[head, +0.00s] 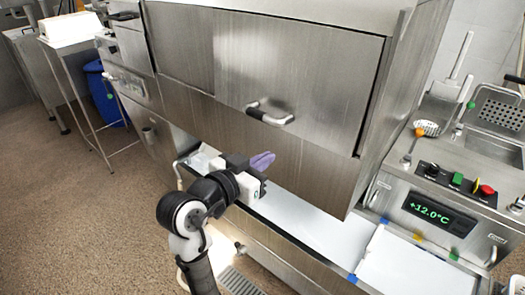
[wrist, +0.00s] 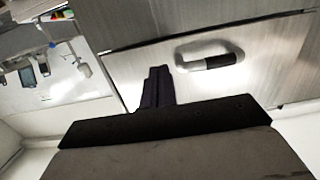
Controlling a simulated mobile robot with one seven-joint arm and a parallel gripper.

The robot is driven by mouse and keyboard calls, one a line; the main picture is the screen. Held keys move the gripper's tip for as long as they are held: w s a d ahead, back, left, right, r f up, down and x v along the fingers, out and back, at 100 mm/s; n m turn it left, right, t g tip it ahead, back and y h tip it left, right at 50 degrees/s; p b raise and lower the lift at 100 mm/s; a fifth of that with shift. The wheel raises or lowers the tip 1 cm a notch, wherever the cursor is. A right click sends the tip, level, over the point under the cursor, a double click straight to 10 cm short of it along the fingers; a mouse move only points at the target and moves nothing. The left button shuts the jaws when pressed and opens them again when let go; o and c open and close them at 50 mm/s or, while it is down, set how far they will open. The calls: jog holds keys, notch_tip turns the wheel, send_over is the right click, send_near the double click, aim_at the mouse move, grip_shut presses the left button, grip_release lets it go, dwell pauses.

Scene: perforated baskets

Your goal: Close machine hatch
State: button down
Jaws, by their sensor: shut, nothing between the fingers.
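The machine is a large stainless steel cabinet with a flat front hatch panel (head: 293,75). A bar handle (head: 270,113) with a dark grip sticks out near the panel's lower part. A gap shows between the steel hood's lower edge and the white bed below. My gripper (head: 263,160), with purple fingers, is below the handle and apart from it. Its fingers are together and empty. In the wrist view, the fingers (wrist: 158,88) point toward the steel front, and the handle (wrist: 210,57) is to their upper right. The hood's inside is hidden.
The white bed (head: 315,222) runs beneath the hood. A control panel with a display (head: 440,213) and buttons stands at right, near a sink (head: 495,145). A white-topped cart (head: 70,32) and blue bin (head: 105,95) stand at left. The brown floor is clear at front left.

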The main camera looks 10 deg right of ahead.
aim_at(299, 137)
jog(key=p+x, duration=0.1)
jog(key=x, duration=0.4)
jog(key=p+x, duration=0.1)
jog(key=x, duration=0.4)
jog(key=shift+r+p, duration=0.25)
jog(key=shift+p, duration=0.15)
jog(key=shift+w+d+f, duration=0.2)
jog(key=shift+w+d, duration=0.2)
jog(key=shift+d, duration=0.05)
jog(key=shift+x, duration=0.95)
jog(key=shift+s+a+f, duration=0.15)
